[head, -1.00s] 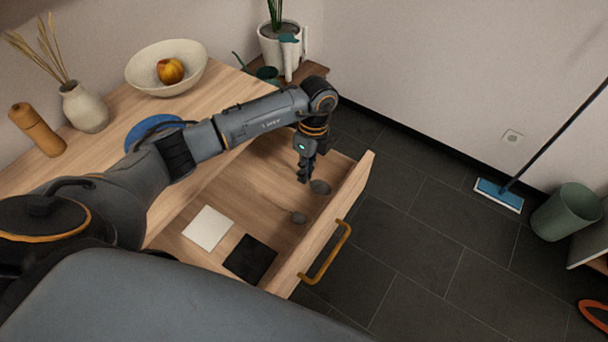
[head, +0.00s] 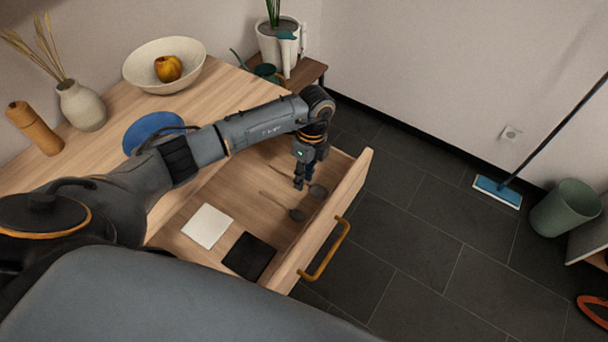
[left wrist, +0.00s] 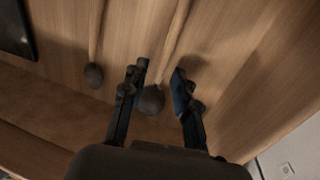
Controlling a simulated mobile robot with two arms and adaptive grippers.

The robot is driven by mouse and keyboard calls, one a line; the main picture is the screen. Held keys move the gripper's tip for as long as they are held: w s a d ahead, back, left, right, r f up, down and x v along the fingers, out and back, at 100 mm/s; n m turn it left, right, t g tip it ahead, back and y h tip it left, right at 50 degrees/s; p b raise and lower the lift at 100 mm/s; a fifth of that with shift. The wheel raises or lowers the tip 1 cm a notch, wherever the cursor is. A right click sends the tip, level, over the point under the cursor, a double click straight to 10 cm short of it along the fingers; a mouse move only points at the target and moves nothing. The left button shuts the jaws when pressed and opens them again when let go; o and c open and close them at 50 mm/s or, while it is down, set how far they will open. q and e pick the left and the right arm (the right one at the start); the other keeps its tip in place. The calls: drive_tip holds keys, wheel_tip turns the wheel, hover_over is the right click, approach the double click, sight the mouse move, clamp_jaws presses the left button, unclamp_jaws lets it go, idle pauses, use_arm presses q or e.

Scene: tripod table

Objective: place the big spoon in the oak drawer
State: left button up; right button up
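The oak drawer (head: 222,192) is pulled open. The big spoon (head: 317,191) lies inside it near the drawer front; in the left wrist view its dark bowl (left wrist: 151,100) shows between my fingers, with the pale handle running away. A smaller-looking spoon (head: 296,214) lies beside it and also shows in the left wrist view (left wrist: 93,75). My left gripper (head: 299,184) points down into the drawer, over the big spoon. Its fingers (left wrist: 155,88) stand apart with a gap around the spoon. My right gripper is not in view.
A white square (head: 207,226) and a black square (head: 249,257) lie in the drawer's near part. The drawer front has a brass handle (head: 326,252). On the tabletop are a bowl with fruit (head: 140,73), a vase (head: 82,106), a brown mill (head: 35,128) and a blue plate (head: 140,130).

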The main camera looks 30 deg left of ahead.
use_arm(q)
drive_tip(key=v, duration=1.2)
drive_tip(key=shift+r, duration=0.2)
